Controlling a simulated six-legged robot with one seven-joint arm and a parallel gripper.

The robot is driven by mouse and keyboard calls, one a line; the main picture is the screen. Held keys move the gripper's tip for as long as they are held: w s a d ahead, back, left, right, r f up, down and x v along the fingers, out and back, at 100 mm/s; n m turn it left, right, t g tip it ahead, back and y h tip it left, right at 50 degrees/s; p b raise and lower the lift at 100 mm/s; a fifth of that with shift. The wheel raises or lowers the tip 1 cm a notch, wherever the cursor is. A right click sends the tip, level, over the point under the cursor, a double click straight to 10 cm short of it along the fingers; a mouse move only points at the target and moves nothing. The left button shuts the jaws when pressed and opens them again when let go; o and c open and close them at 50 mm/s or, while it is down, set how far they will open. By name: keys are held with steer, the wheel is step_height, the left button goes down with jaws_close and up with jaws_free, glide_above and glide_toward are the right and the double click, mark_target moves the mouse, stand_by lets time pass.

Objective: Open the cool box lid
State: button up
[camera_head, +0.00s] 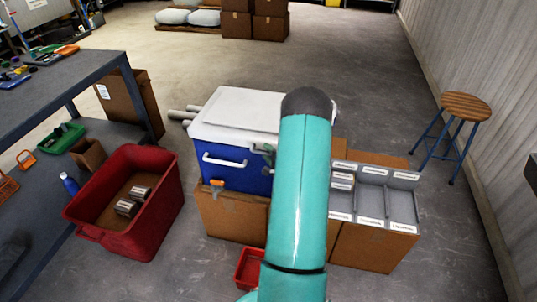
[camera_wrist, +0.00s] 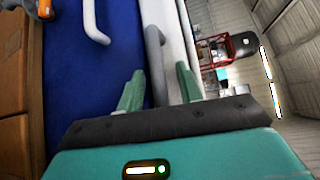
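The cool box (camera_head: 240,175) has a blue body and a white lid (camera_head: 245,107), which lies flat and closed. It stands on a cardboard box. My gripper (camera_head: 268,155) is at the front edge of the lid, mostly hidden behind my teal arm in the head view. In the wrist view my gripper (camera_wrist: 160,74) is open, with one green finger on each side of a grey bar handle (camera_wrist: 153,50) along the lid's edge. A gap shows between the bar and the right finger. The white lid edge (camera_wrist: 174,30) runs beside the bar.
A white carry handle (camera_head: 224,161) sticks out of the blue front. A red bin (camera_head: 155,205) with metal parts stands left, a sectioned grey tray (camera_head: 372,196) on cardboard right. A small red tray (camera_head: 248,268) is in front. A stool (camera_head: 465,107) stands far right.

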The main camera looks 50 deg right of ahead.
jaws_close()
